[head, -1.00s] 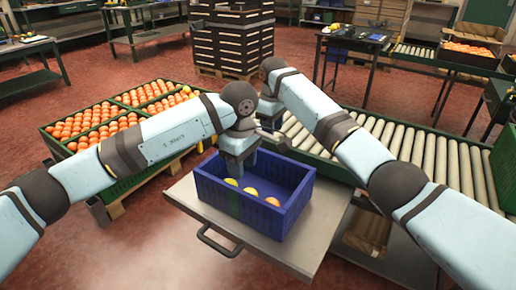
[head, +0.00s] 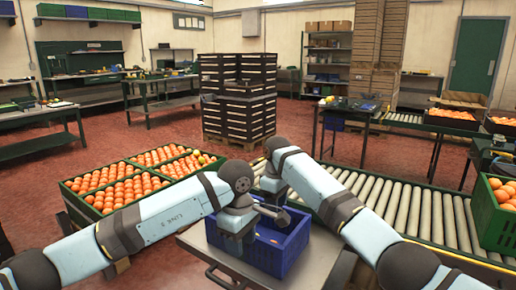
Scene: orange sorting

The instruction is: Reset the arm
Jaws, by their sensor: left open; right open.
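My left gripper (head: 236,246) is at the left part of the blue crate (head: 284,262), pointing down, and covers much of its inside. Its jaws are open, with nothing visible in them. My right gripper (head: 274,213) is by the crate's far edge, beyond the left one and partly hidden by it; it is open. The crate stands on a grey cart top (head: 320,240). A little orange fruit (head: 275,241) shows inside the crate; the rest of the inside is hidden.
A green-edged bin of oranges (head: 110,190) stands at left. A roller conveyor (head: 400,205) runs along the right, with a green crate of oranges (head: 498,215) at the right edge. Dark stacked crates (head: 238,100) stand behind. Red floor is free between the benches.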

